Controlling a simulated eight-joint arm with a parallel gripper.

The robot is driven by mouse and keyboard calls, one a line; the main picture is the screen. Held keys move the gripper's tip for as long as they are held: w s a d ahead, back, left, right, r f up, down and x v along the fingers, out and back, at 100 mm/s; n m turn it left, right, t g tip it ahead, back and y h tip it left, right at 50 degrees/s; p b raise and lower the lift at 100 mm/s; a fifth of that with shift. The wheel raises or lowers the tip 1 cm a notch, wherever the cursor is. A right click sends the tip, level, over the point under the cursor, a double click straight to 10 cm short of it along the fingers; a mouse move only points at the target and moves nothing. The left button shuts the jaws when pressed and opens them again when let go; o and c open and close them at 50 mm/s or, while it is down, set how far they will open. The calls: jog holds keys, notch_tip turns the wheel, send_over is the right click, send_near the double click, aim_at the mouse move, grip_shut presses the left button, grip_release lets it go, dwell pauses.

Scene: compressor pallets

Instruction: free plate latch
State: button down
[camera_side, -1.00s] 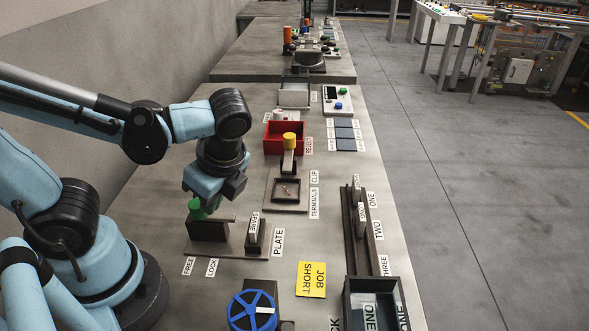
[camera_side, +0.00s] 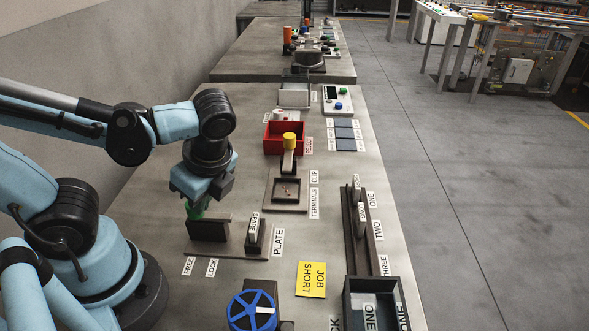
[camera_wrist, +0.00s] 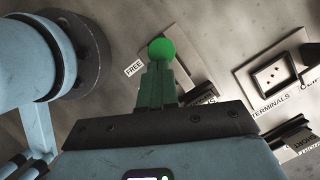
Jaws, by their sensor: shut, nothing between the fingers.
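The plate latch's round green knob (camera_wrist: 161,50) shows in the wrist view, close to the FREE label (camera_wrist: 134,68). My gripper (camera_wrist: 158,68) has green fingers, closed together with nothing held, and their tips overlap the knob's lower edge in this view. I cannot tell whether they touch it. In the side view my gripper (camera_side: 194,212) points down at the left end of the dark plate fixture (camera_side: 208,230). The knob cannot be told apart from the green fingers there. The PLATE label (camera_side: 279,241) lies to the right of the fixture, and the LOCK label (camera_side: 212,267) in front.
A block marked SPARE (camera_side: 254,235) stands on the fixture's right part. The terminals tray (camera_side: 286,190) and red reject bin (camera_side: 270,137) lie farther back. A blue wheel (camera_side: 252,311) is in front. Bare bench lies around the yellow card (camera_side: 311,279).

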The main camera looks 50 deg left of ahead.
jog(key=w+d+r, duration=0.3)
jog(key=d+r, duration=0.5)
jog(key=r, duration=0.1)
jog(key=shift+s+a+f, duration=0.35)
jog(key=shift+a+f, duration=0.85)
jog(key=shift+f, duration=0.35)
jog(key=shift+s+a+f, duration=0.3)
jog(key=shift+a+f, duration=0.9)
jog(key=shift+f, duration=0.3)
jog(key=shift+s+a+f, duration=0.35)
jog(key=shift+a+f, duration=0.85)
jog(key=shift+f, duration=0.35)
jog(key=shift+a, duration=0.1)
jog(key=shift+s+a, duration=0.75)
jog(key=shift+a, duration=0.2)
